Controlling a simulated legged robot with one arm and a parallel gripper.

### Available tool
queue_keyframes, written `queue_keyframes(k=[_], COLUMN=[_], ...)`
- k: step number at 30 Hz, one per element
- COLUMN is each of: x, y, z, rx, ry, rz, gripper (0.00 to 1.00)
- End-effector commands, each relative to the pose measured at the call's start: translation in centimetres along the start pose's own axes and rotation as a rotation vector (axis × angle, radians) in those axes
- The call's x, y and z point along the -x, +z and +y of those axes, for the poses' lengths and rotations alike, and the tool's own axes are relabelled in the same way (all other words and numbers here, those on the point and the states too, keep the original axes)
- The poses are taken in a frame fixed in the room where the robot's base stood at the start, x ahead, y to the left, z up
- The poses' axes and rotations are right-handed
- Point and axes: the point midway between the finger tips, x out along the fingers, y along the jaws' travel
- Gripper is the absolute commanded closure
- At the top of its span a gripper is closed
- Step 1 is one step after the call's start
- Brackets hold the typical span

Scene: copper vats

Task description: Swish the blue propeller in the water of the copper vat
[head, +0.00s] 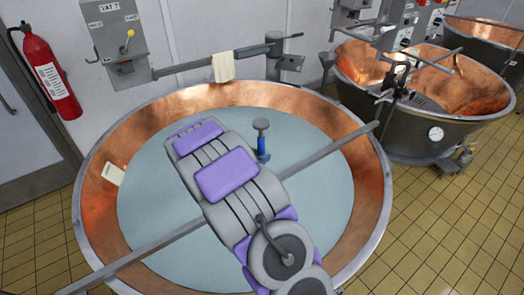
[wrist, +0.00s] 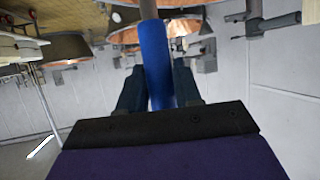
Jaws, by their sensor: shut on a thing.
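The blue propeller (head: 262,146) shows in the head view just right of my arm, upright over the pale water (head: 320,160), with a grey round end on top. Its lower part is hidden, so I cannot tell whether it touches the water. The copper vat (head: 98,210) fills the middle of the head view. In the wrist view my gripper (wrist: 158,85) has its two dark fingers shut on the blue shaft (wrist: 156,50). In the head view my arm hides the gripper.
A grey bar (head: 330,148) crosses the vat from rim to rim, passing under my arm. A cloth (head: 223,67) hangs on a wall-mounted arm behind. A second vat (head: 420,130) stands at right.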

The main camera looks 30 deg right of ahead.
Motion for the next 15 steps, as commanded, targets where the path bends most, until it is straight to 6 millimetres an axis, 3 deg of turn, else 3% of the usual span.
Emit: queue_keyframes(k=[15], x=[-4.1], y=[7.8], z=[0.0], rx=[-0.001], ry=[0.001], rz=[-0.002], gripper=[1.00])
